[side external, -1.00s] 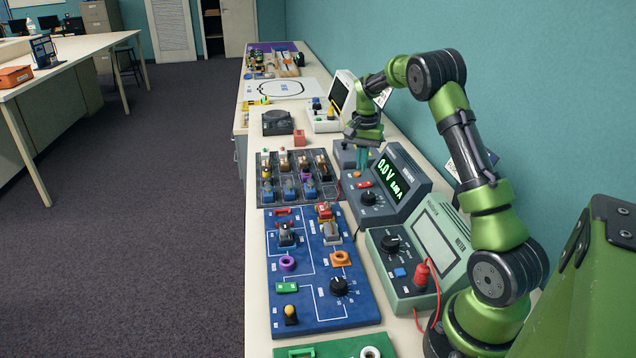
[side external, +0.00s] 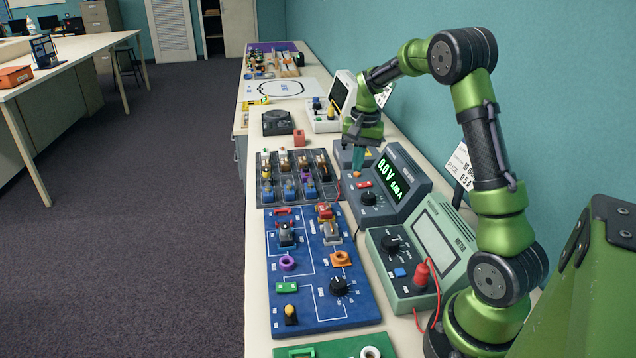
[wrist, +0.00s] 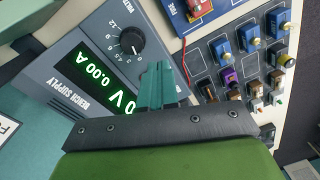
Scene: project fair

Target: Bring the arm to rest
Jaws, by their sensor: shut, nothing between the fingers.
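My green arm reaches over the bench from the right in the side view. My gripper (side external: 358,160) points down just above the back end of the grey bench supply (side external: 364,208). Its teal fingers are shut with nothing between them. In the wrist view the closed fingers (wrist: 158,84) show in front of the bench supply (wrist: 60,42), whose green display reads 0.00 A. In the side view the display reads 0.0 V. I cannot tell whether the fingertips touch the supply's case.
A green meter (side external: 418,256) with a red plug and lead stands nearer my base. A blue circuit board (side external: 300,305) and a dark board of switches (side external: 262,185) lie to the left. A white card (side external: 460,165) stands by the wall. The air above the bench is mostly free.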

